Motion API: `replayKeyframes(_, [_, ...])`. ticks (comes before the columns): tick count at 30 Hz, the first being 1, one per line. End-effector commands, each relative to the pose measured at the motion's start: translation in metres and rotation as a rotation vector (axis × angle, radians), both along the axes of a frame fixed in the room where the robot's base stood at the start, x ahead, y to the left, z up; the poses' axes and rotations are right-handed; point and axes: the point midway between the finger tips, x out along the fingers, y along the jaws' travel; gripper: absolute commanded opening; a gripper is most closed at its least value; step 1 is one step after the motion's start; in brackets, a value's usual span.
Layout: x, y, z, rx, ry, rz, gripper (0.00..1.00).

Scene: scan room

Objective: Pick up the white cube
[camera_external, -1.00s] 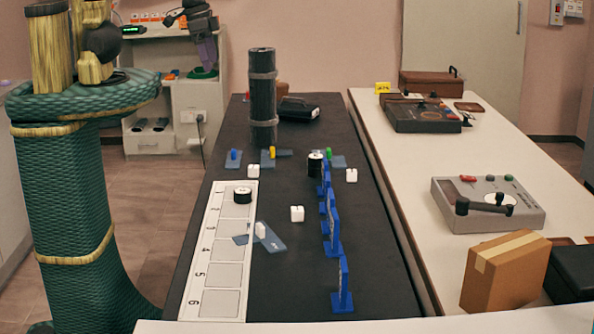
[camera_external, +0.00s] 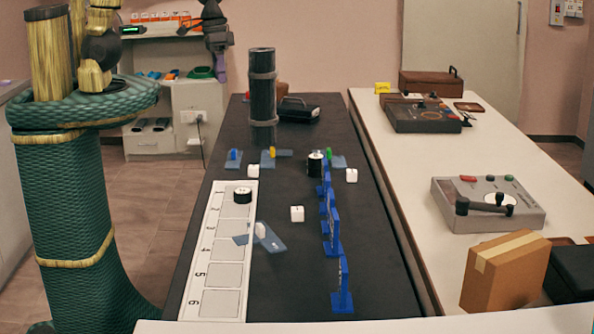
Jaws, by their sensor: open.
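Three white cubes stand on the black table (camera_external: 285,275): one near the middle (camera_external: 297,214), one farther back on the left (camera_external: 253,172), and one farther back on the right (camera_external: 351,175). The pictures do not tell which one the task means. A small white piece (camera_external: 261,230) lies on a translucent blue plate beside the numbered strip. My gripper (camera_external: 223,78) hangs beyond the table's far left corner, high and well apart from all the cubes. It is open, with nothing seen in it; its fingers are small in this view.
A tall black cylinder (camera_external: 262,95) stands at the back of the table. Blue upright stands (camera_external: 342,286) line the right side. A numbered white strip (camera_external: 200,290) with a black-and-white disc (camera_external: 242,195) lies along the left. A white table (camera_external: 405,185) is to the right.

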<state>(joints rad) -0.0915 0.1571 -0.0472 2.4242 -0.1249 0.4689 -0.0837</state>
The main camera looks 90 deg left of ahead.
Motion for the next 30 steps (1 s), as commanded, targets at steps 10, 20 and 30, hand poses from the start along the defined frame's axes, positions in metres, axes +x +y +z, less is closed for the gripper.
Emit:
replayKeyframes(10, [0.063, -0.002, -0.107, -0.288, 0.312, 0.482, 0.53])
replayKeyframes(20, [0.127, 0.0, -0.192, -0.658, 0.612, 0.888, 0.53])
replayKeyframes(30, [0.181, 0.024, -0.241, -1.028, 0.846, 1.146, 0.53])
